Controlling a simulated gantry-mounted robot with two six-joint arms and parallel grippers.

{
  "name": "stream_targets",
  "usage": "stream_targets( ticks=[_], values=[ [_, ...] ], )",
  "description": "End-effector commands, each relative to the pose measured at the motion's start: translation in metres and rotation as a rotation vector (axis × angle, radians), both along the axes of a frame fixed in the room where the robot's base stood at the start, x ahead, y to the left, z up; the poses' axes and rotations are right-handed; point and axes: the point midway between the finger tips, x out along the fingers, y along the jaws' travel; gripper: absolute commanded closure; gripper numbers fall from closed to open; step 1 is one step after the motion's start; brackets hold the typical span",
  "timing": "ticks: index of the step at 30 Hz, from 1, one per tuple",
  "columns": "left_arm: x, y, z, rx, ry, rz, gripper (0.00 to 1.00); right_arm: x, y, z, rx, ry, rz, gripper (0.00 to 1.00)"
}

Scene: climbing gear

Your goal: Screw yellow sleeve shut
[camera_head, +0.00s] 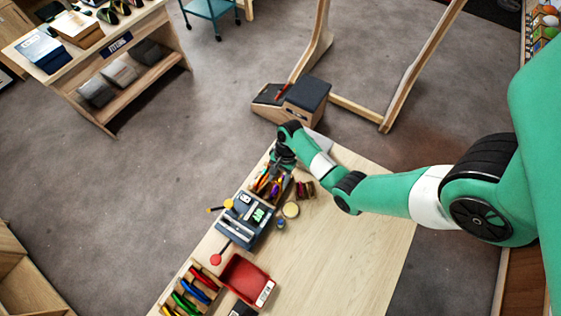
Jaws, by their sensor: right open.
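My right arm comes in from the right, and its gripper (283,160) is over the far end of the wooden table, just above a cluster of colourful gear (270,184). The gripper is small and dark here; it is open. Whether it touches any of the gear I cannot tell. The yellow sleeve is too small to make out; it may be among this gear or hidden by the gripper. My left gripper is not in view.
The table's right part is clear.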

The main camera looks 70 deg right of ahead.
Motion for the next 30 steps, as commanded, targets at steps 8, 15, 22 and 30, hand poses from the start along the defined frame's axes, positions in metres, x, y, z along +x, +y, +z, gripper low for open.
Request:
stream_targets(
  ticks=[8, 15, 22, 30],
  values=[
    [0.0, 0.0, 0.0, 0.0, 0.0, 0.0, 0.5, -0.001, 0.0, -0.001, 0.0, 0.001, 0.0, 0.45],
    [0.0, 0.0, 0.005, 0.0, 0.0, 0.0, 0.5, -0.006, 0.002, 0.0, 0.0, 0.001, 0.0, 0.45],
    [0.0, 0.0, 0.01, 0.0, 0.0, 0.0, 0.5, -0.01, 0.003, -0.001, 0.0, 0.0, -0.001, 0.45],
    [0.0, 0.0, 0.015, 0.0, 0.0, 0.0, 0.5, -0.016, 0.005, -0.001, 0.0, 0.001, -0.001, 0.45]
  ],
)
